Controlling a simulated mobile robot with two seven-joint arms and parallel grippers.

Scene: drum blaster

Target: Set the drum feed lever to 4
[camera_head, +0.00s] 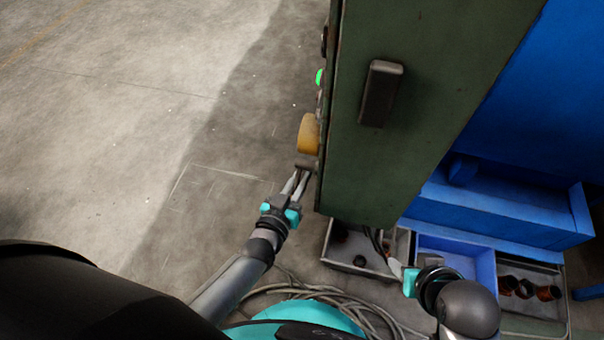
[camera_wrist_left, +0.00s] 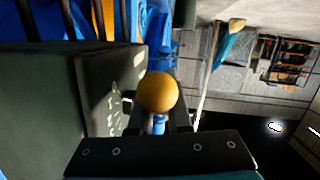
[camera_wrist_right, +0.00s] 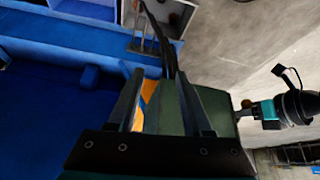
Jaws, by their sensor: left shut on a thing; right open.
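The drum feed lever's round yellow knob (camera_head: 308,134) sticks out from the left side of the green cabinet (camera_head: 390,190). My left gripper (camera_head: 303,172) is at the knob's near side. In the left wrist view, the yellow knob (camera_wrist_left: 157,92) shows between the fingers, with a thin stem below it; the gripper is shut on the lever. Whether the fingers press on knob or stem is unclear. White scale marks (camera_wrist_left: 113,105) on the panel beside it are too small to read. My right gripper (camera_head: 378,243) is open and empty near the cabinet's lower edge.
A green-lit button (camera_head: 319,77) sits farther along the same cabinet side. A dark handle (camera_head: 380,93) is on the cabinet's top face. Blue machinery (camera_head: 545,100) and parts bins (camera_head: 455,262) stand right. Cables (camera_head: 330,293) lie on the floor. Open floor is left.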

